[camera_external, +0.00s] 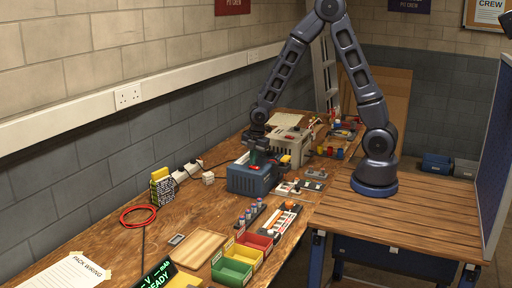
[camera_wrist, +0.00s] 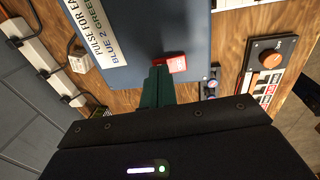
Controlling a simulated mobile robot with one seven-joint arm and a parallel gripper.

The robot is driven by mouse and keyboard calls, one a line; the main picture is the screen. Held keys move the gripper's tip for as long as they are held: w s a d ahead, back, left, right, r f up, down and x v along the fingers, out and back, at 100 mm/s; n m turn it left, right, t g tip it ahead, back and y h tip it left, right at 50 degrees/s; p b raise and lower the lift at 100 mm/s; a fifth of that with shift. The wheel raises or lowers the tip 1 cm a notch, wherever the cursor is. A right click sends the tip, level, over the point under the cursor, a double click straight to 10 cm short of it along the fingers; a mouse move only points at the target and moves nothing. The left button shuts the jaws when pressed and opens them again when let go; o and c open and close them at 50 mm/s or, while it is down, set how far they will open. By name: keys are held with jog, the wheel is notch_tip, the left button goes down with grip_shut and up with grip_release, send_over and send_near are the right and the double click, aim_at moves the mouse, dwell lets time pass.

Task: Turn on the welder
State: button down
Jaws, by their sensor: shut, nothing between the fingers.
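The welder, a blue box (camera_external: 250,180), stands on the wooden bench. It fills the top of the wrist view (camera_wrist: 190,28), with a white label (camera_wrist: 98,32) reading in part "PULSE FOR EA" and "BLUE 2 GREEN". A small red switch (camera_wrist: 177,63) sits on the box near its edge. My gripper (camera_external: 254,160) is just above the box, pointing down. In the wrist view its dark green fingers (camera_wrist: 158,74) are closed together, tips beside the left of the red switch. I cannot tell whether they touch it. The switch's on or off position is unclear.
A white power strip (camera_wrist: 40,55) with plugs lies left in the wrist view. A panel with an orange knob (camera_wrist: 270,58) lies right. A beige machine (camera_external: 288,140) stands behind the box. Coloured bins (camera_external: 232,272) and a wooden tray (camera_external: 195,245) are in front. The wall is close on the left.

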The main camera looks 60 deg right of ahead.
jog(key=shift+f, duration=0.3)
jog(key=shift+f, duration=0.1)
